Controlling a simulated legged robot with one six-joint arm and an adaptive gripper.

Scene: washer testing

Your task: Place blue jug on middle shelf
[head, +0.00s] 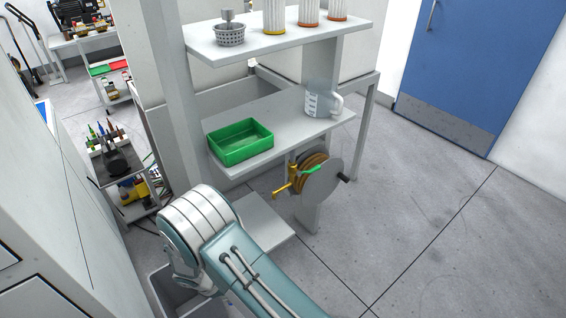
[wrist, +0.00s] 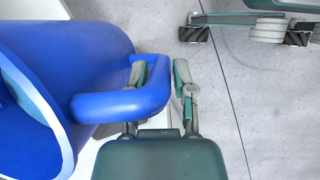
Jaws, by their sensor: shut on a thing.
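The blue jug (wrist: 70,60) fills the left of the wrist view, lying sideways in the picture with its pale rim towards the lower left. Its handle (wrist: 152,98) passes between the fingers of my gripper (wrist: 160,72); one finger is inside the handle loop and the other is outside. My gripper is shut on the handle. The middle shelf (head: 285,138) is in the head view, beyond my arm. My gripper and the blue jug do not show in the head view.
A green tray (head: 240,142) is on the left of the middle shelf and a clear measuring jug (head: 320,102) is at its right end, with bare shelf between. The upper shelf (head: 290,40) holds a basket and several white cylinders. A reel (head: 318,177) hangs below.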

